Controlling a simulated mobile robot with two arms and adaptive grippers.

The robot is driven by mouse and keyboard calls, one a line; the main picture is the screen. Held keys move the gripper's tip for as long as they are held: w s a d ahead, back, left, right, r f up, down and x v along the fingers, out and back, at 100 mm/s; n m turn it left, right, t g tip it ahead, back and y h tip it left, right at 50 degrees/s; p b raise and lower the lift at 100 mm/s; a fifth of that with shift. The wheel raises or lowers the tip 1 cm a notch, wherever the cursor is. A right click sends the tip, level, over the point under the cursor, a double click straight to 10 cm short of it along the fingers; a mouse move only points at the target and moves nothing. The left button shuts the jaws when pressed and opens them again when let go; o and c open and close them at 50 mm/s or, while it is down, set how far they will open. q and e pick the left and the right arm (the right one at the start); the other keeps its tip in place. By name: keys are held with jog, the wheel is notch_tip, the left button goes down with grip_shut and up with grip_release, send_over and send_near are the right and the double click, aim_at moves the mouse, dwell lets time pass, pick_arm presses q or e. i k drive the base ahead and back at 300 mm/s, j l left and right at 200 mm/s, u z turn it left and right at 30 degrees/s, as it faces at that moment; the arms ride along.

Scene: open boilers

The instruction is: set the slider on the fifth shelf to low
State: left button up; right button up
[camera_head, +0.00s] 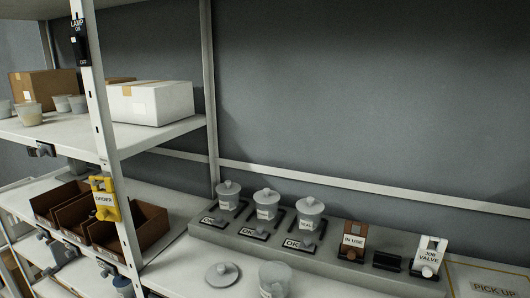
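Neither of my grippers is in view. A rack on the left carries several shelves; an upper shelf (140,135) and a lower shelf (22,197) show clearly. Small dark fittings that may be sliders sit on the shelf edges: one on the upper shelf's front edge (41,150), one on the lower shelf's edge (71,250), and another further right (106,268). Their settings are too small to read. I cannot tell which shelf is the fifth.
A lamp switch (79,43) and a yellow order tag (104,199) hang on the front post. Brown bins (140,229) stand on the lower shelf. A grey console (275,250) with lidded cups and tags stands right. A loose lid (222,275) and cup (273,279) stand before it.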

aim_at(47, 150)
jog(key=u, duration=1.3)
